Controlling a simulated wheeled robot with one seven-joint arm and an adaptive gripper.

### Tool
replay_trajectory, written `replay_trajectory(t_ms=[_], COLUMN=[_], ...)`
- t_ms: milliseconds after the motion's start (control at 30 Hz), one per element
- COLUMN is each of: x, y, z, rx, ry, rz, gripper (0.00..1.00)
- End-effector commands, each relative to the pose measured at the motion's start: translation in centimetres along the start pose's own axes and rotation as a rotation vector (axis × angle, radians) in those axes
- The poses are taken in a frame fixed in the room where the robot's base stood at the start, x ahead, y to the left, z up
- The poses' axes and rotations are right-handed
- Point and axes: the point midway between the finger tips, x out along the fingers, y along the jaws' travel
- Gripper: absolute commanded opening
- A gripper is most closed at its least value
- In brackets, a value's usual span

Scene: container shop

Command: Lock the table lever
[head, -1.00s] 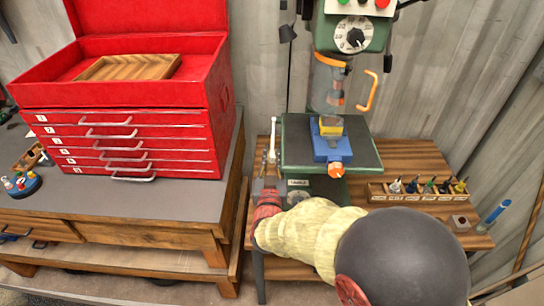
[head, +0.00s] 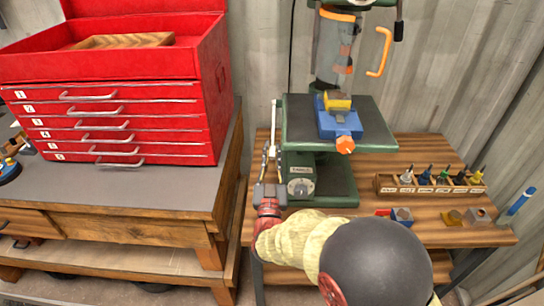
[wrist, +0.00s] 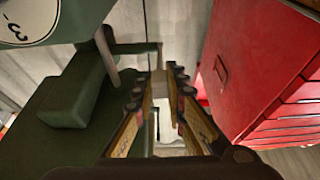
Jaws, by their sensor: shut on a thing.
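The table lever (head: 274,125) is a thin pale rod at the left side of the green drill press table (head: 297,125). It stands nearly upright, tilted slightly. My gripper (head: 269,154) is at the lower part of the lever, left of the press column, with its fingers pointing up and away. In the wrist view my gripper (wrist: 159,88) has its fingertips closed around a pale grey piece, which appears to be the lever. The fingers hide part of it. A plate marked with small lettering (head: 300,169) and a round knob (head: 300,187) sit on the press right beside my gripper.
A blue vise (head: 338,122) with an orange knob sits on the press table. A red tool chest (head: 120,120) stands on the bench to the left. A wooden bit rack (head: 430,186) and small blocks lie on the right of the wooden table (head: 365,222).

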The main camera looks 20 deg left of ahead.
Motion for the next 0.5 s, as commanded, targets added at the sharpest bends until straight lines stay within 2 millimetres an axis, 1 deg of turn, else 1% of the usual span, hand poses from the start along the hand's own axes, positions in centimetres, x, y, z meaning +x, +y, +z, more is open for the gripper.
replay_trajectory(t_ms=[33,400,433,500], x=[0.01,-0.09,-0.1,-0.11], y=[-0.03,-0.02,-0.02,-0.02], z=[0.46,0.68,0.7,0.73], rx=[0.001,0.001,0.001,0.001], ry=[0.017,0.032,0.031,0.031], rz=[0.0,-0.001,-0.002,-0.002], gripper=[0.0,0.0,0.13,0.17])
